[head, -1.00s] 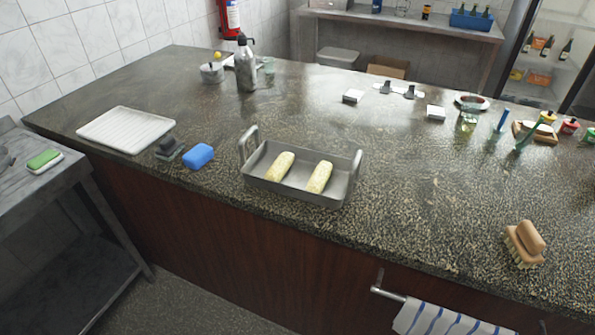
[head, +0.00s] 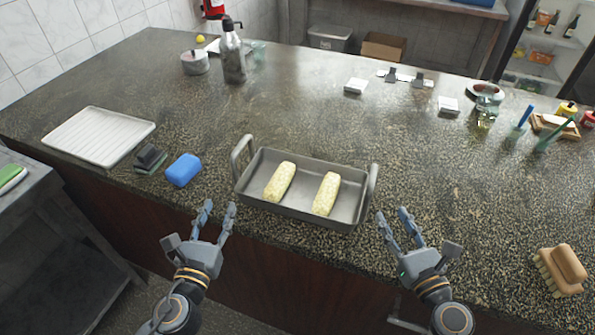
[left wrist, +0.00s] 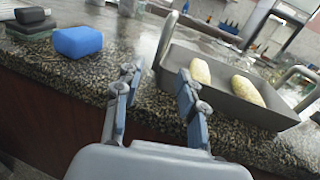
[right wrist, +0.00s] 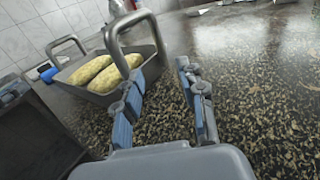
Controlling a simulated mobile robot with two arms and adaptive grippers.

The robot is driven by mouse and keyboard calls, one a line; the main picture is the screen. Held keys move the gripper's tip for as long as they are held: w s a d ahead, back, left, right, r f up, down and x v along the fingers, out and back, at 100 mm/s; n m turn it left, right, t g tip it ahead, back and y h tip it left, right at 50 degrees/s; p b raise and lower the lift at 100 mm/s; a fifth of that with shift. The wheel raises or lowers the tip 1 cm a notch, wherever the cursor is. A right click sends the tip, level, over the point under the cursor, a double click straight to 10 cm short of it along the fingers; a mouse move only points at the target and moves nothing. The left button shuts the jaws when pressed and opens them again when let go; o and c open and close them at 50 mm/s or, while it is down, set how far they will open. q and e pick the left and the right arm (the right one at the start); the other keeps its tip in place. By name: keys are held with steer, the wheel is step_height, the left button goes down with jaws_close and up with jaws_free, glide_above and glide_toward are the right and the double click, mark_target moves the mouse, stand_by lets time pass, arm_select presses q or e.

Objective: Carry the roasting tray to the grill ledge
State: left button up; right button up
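The grey roasting tray (head: 300,208) rests on the speckled counter near its front edge, with an upright loop handle at each end. Two pale yellow corn-like pieces (head: 280,182) lie in it. My left gripper (head: 216,207) is open and empty, in front of the tray's left end and apart from it. My right gripper (head: 393,215) is open and empty, just right of the tray's right handle. In the left wrist view the tray (left wrist: 235,104) is right of the open fingers. In the right wrist view the tray's near handle (right wrist: 118,45) stands behind the left finger.
A blue sponge (head: 183,170) and a dark block (head: 150,158) lie left of the tray. A white ribbed tray (head: 85,157) lies further left. A wooden brush (head: 560,270) is at the right front. A grey side table (head: 50,205) stands at left.

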mark_target(234, 171)
steer(key=shift+s+d+r, duration=0.15)
steer(key=shift+s, duration=0.25)
steer(key=shift+s+d+r, duration=0.1)
steer(key=shift+s+r, duration=0.05)
steer(key=shift+s, duration=0.25)
arm_select(q)
steer(key=w, duration=0.4)
steer(key=w+d, duration=0.1)
steer(key=w, duration=0.7)
steer(key=shift+w+d+r, duration=0.25)
steer(key=shift+w, duration=0.1)
arm_select(e)
steer(key=x, duration=1.4)
steer(key=shift+w+f, duration=0.2)
arm_select(q)
jaws_close()
arm_select(e)
jaws_close()
arm_select(q)
steer(key=shift+r, duration=0.25)
arm_select(e)
steer(key=shift+r, duration=0.3)
